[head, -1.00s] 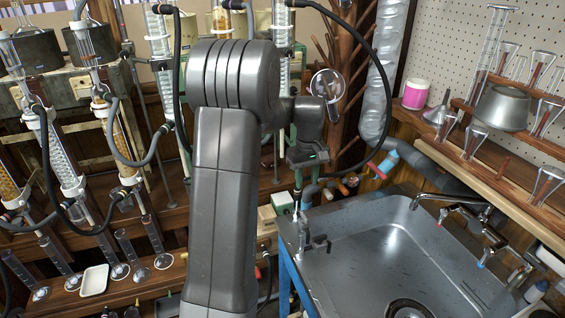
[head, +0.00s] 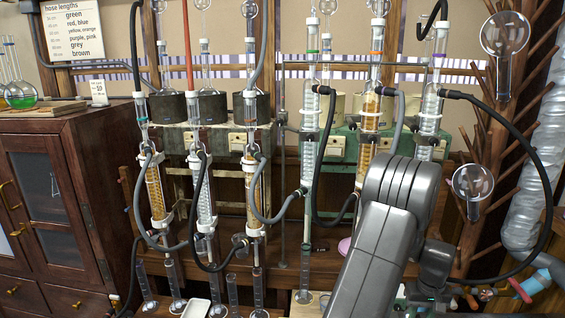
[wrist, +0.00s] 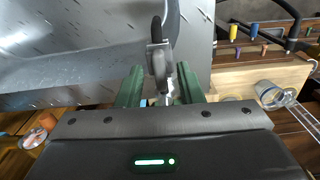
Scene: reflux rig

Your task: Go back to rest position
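My gripper (wrist: 160,92) shows in the wrist view with its two green fingers apart. A small grey fitting with a dark upright lever (wrist: 158,58) shows between and beyond the fingers, in front of the metal sink (wrist: 80,65). I cannot tell how far it is from the fingertips, and no grip on it shows. In the head view only my grey arm shows at the lower right; the fingers are out of sight there.
The rig of glass condensers (head: 205,190) and hoses stands across the middle of the head view. A wooden cabinet (head: 60,210) is at the left, a wooden peg rack (head: 490,150) at the right. A wooden ledge with coloured pegs (wrist: 260,75) lies right of the gripper.

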